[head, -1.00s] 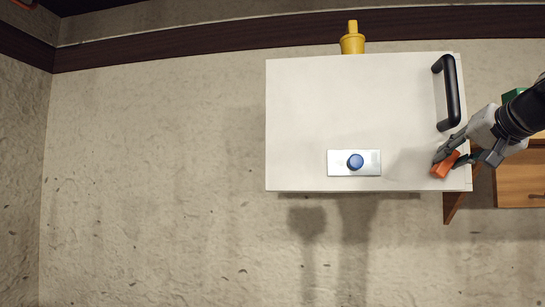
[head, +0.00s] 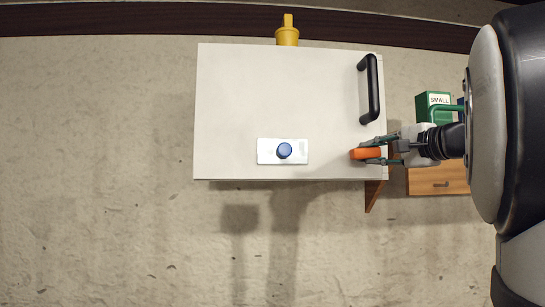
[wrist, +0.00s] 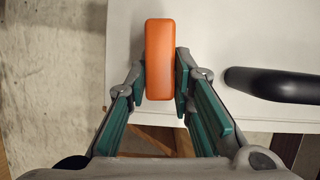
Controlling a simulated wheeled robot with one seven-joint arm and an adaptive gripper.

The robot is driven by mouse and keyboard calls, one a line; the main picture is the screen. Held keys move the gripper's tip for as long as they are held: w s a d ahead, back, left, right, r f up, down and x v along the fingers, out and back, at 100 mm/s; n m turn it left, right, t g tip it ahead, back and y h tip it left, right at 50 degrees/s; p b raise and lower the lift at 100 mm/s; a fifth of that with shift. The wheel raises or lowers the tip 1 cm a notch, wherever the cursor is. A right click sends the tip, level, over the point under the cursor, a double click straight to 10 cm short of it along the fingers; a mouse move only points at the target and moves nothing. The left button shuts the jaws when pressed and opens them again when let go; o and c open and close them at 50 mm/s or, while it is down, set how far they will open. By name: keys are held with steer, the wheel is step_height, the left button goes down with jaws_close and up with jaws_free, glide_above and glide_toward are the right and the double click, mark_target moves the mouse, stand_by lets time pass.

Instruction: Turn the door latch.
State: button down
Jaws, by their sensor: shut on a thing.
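The orange door latch (head: 361,154) sits near the lower right corner of the white cabinet door (head: 230,100). In the head view its bar lies about level. My gripper (head: 372,153) reaches in from the right and is shut on the latch. In the wrist view the latch (wrist: 160,50) stands upright in the picture, with one grey and green finger on each side of its lower part. The latch's pivot is hidden.
A black handle (head: 370,90) stands above the latch. A blue knob on a silver plate (head: 284,150) is at its left. A yellow object (head: 287,36) shows above the cabinet. A green box (head: 430,107) and a wooden drawer (head: 435,182) are close to my arm.

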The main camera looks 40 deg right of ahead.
steer(key=shift+f+m, duration=0.1)
steer(key=shift+m, duration=0.4)
steer(key=c, duration=1.4)
jaws_free()
steer(key=s+a, duration=0.1)
steer(key=s, duration=1.1)
steer(key=shift+a, duration=0.4)
steer(key=shift+w, duration=0.1)
